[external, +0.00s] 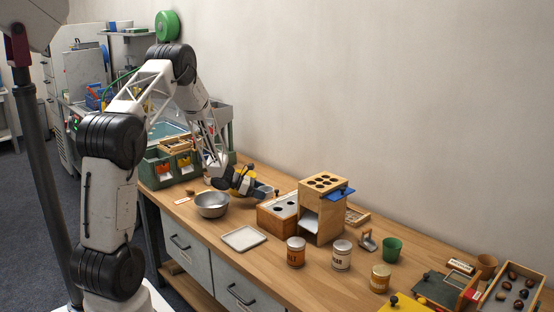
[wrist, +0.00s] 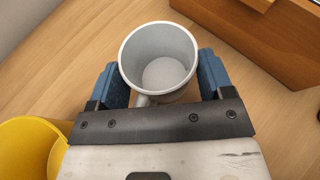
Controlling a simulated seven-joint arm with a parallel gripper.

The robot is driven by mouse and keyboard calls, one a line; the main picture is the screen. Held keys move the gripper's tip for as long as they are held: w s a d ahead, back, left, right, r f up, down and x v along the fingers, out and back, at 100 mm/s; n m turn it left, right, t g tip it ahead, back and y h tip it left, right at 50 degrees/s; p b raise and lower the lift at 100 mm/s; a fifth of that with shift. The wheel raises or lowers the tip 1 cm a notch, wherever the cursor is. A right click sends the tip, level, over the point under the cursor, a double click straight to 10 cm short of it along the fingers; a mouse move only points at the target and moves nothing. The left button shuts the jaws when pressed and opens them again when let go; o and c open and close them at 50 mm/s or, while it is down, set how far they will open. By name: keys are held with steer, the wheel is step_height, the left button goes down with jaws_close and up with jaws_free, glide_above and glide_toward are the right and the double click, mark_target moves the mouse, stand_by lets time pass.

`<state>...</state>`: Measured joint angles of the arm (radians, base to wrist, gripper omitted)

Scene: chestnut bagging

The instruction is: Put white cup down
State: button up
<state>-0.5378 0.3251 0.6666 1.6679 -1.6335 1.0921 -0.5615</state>
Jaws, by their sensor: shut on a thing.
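The white cup (wrist: 160,62) is upright in the wrist view, its open mouth toward the camera and its inside empty. A small part of its handle shows at its lower left. My gripper (wrist: 162,78) has its blue fingers on both sides of the cup and is shut on it. In the external view my gripper (external: 258,190) is low over the back of the wooden table (external: 270,256), left of the wooden box with round holes. The arm partly hides the cup there. I cannot tell whether the cup's base touches the table.
A yellow round container (wrist: 30,148) stands close at the lower left in the wrist view. A wooden box (wrist: 250,45) is close at the upper right. A metal bowl (external: 212,205) and a white tray (external: 243,238) stand in front of my gripper.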

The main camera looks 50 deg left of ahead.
steer(key=shift+f, duration=0.15)
steer(key=o, duration=0.7)
steer(key=v, duration=1.2)
stand_by(0.6)
